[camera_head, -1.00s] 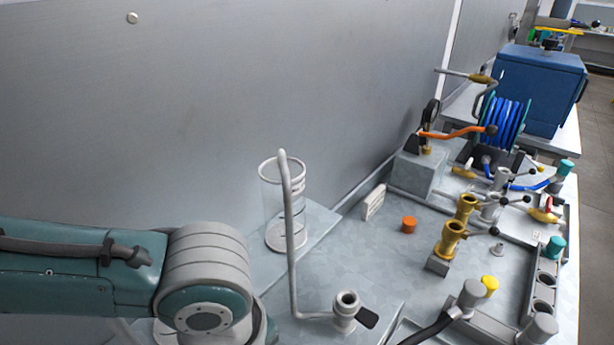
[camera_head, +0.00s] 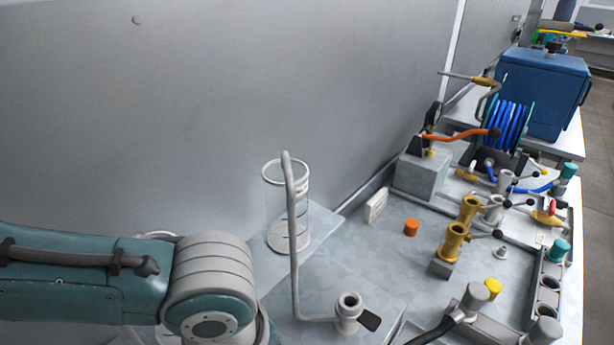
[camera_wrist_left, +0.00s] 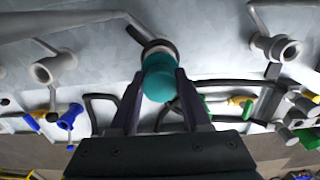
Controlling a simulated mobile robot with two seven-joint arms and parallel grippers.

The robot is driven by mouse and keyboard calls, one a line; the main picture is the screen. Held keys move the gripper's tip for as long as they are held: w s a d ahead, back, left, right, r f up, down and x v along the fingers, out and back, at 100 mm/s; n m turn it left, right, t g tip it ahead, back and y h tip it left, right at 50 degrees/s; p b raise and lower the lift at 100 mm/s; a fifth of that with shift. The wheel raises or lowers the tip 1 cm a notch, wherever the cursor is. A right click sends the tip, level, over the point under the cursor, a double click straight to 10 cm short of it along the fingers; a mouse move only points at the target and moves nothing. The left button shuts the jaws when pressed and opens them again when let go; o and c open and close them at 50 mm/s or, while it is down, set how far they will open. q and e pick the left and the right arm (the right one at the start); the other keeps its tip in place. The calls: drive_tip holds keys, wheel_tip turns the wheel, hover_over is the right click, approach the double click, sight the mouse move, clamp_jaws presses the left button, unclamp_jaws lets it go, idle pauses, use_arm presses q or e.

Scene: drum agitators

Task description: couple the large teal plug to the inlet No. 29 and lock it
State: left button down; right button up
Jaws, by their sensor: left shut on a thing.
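In the left wrist view my left gripper (camera_wrist_left: 157,88) is shut on a large teal plug (camera_wrist_left: 161,82), with a finger on either side. The plug's far end lines up with a dark-ringed grey pipe mouth (camera_wrist_left: 155,45); I cannot tell whether it is seated. Grey ports with levers stand at the left (camera_wrist_left: 55,68) and right (camera_wrist_left: 285,48). In the head view a grey port (camera_head: 347,305) with a black lever (camera_head: 370,320) sits at the foot of a tall bent pipe. No number 29 is legible. My left gripper is outside the head view, and my right gripper is not in view.
In the head view brass ports (camera_head: 454,240), an orange cap (camera_head: 411,228) and a yellow cap (camera_head: 493,287) stand on the bench. A wire-ringed clear cylinder (camera_head: 287,205) stands behind the bent pipe. A blue hose reel (camera_head: 507,125) and blue box (camera_head: 543,90) are farther back.

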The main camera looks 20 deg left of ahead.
use_arm(q)
drive_tip(key=shift+f, duration=0.15)
drive_tip(key=shift+f+b, duration=0.95)
drive_tip(key=shift+f, duration=0.1)
drive_tip(key=shift+f+b, duration=0.3)
drive_tip(key=shift+f, duration=0.05)
drive_tip(key=shift+c, duration=1.4)
unclamp_jaws()
wheel_tip(320, 180, up, 8)
drive_tip(key=p, duration=0.8)
